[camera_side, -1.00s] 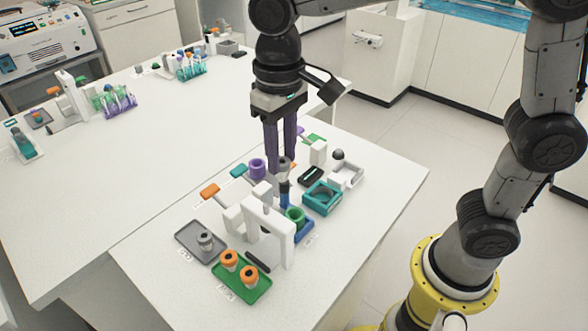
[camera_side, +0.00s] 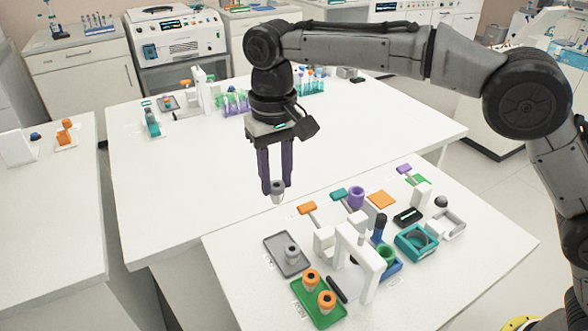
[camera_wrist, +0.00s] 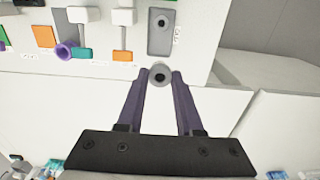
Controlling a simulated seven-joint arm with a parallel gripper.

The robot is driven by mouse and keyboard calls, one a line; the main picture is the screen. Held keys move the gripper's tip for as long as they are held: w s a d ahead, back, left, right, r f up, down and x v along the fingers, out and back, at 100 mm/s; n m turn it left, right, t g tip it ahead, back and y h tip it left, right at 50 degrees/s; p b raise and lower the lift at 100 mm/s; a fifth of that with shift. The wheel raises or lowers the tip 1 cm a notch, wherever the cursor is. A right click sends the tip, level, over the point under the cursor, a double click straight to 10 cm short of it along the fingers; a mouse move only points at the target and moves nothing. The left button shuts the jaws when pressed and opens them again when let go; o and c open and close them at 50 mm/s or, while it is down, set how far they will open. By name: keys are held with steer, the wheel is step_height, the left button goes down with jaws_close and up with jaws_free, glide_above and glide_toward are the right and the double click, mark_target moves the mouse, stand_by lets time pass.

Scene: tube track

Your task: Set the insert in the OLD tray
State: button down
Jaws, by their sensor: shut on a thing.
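My gripper (camera_side: 276,184) is shut on a small grey cylindrical insert (camera_side: 278,195) with a dark centre. It holds the insert upright in the air, near the gap between the two white tables. In the wrist view the held insert (camera_wrist: 160,76) sits between the purple fingertips. The grey tray (camera_side: 276,243), with a label too small to read surely, lies at the left of the front table. It holds another grey insert (camera_side: 292,254). In the wrist view the grey tray (camera_wrist: 159,46) is ahead of the gripper, apart from the held insert.
A green tray (camera_side: 317,312) with two orange-topped inserts stands in front of the grey tray. A white stand (camera_side: 357,262), a blue-based holder with a green ring (camera_side: 387,254) and a teal box (camera_side: 416,242) are to the right. The back table's middle is clear.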

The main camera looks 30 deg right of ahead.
steer(key=shift+d+f, duration=0.1)
steer(key=shift+f, duration=5.75)
steer(key=shift+f, duration=0.1)
steer(key=shift+c, duration=2.4)
jaws_free()
step_height(320, 180, up, 14)
steer(key=shift+f, duration=0.1)
